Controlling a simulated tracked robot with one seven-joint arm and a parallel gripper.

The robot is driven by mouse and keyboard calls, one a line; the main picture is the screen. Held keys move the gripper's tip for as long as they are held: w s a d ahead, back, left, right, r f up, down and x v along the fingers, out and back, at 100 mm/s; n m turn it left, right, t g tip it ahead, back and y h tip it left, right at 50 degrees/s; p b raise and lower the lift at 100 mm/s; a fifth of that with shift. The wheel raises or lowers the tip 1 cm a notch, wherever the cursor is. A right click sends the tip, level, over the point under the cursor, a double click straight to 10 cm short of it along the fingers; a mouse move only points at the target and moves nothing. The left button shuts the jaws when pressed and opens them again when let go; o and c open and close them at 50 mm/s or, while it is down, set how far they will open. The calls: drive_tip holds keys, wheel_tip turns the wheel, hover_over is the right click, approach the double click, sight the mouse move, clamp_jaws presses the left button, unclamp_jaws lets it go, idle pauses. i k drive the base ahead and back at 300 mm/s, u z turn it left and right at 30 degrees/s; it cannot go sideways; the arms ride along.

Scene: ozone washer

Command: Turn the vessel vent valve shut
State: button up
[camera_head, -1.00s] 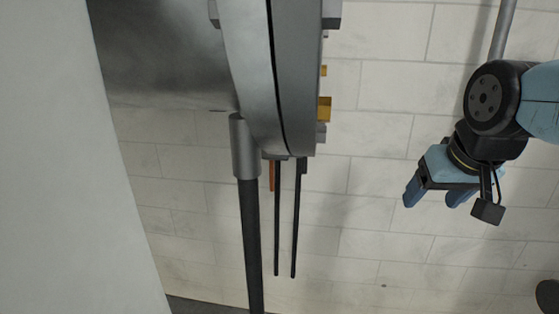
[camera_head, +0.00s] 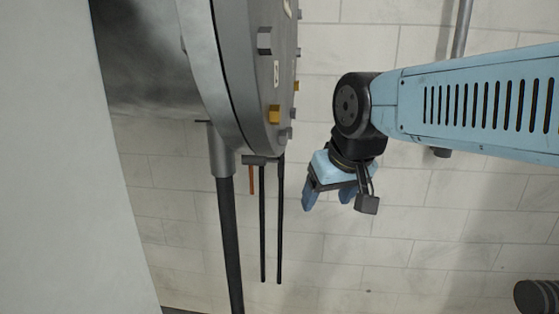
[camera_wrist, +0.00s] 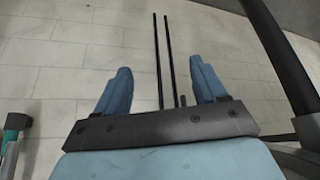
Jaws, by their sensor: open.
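The grey metal vessel (camera_head: 150,60) stands at the left in the head view, with a round bolted flange (camera_head: 215,70) on its right side. Yellow fittings (camera_head: 274,114) sit on the flange face. I cannot tell which part is the vent valve. My gripper (camera_head: 328,198) points down, to the right of the flange and apart from it. In the wrist view my gripper (camera_wrist: 160,68) is open, with its two blue fingers apart and nothing held. Two thin dark rods (camera_wrist: 162,45) show between and beyond the fingers.
A dark leg (camera_head: 231,245) and thin dark rods (camera_head: 263,225) hang below the vessel. A pale tiled surface (camera_head: 410,265) fills the background.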

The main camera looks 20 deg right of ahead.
sight(278, 160)
drive_tip(key=z, duration=0.9)
drive_tip(key=k, duration=1.05)
drive_tip(key=u, duration=0.65)
